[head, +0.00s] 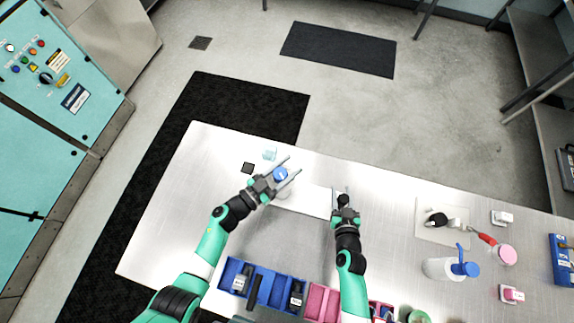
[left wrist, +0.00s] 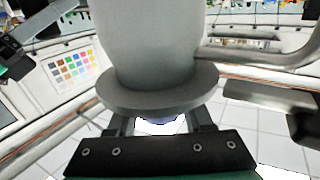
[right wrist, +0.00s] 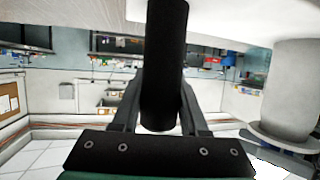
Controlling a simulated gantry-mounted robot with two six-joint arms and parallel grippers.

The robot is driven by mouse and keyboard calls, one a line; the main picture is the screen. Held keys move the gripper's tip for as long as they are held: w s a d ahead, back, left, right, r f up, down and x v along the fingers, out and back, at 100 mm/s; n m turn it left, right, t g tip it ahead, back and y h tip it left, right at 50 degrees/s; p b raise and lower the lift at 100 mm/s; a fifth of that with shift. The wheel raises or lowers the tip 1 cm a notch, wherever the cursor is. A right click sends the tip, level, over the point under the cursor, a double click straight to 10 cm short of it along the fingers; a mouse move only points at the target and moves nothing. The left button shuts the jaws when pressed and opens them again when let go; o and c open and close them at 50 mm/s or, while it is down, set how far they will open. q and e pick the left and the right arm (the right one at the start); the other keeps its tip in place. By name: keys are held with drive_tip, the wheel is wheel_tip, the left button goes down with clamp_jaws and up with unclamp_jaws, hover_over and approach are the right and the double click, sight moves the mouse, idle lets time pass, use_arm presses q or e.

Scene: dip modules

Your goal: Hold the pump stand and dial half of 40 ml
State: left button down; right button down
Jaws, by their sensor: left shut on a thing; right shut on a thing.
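The pump stand has a pale base plate (head: 308,199) on the bench. At its left end is a grey flanged cylinder (left wrist: 158,60) with a blue round top (head: 280,173). My left gripper (head: 286,172) is shut on this blue-topped part; its fingers come in by the flange in the left wrist view. A black upright post or knob (head: 343,199) is at the plate's right end. My right gripper (head: 343,204) is shut on it, and the black cylinder (right wrist: 163,70) stands between the fingers in the right wrist view. No dial marking is readable.
Blue bins (head: 268,285) and pink bins (head: 322,300) line the near edge. The bench between is mostly clear.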

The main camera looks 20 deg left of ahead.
use_arm(q)
drive_tip(key=shift+s+d+m+g+h, duration=0.1)
drive_tip(key=shift+m+g+h, duration=0.45)
drive_tip(key=shift+h, duration=0.25)
drive_tip(key=shift+c, duration=1.5)
unclamp_jaws()
drive_tip(key=v, duration=1.2)
drive_tip(key=shift+d, duration=0.1)
use_arm(e)
drive_tip(key=shift+c, duration=1.7)
unclamp_jaws()
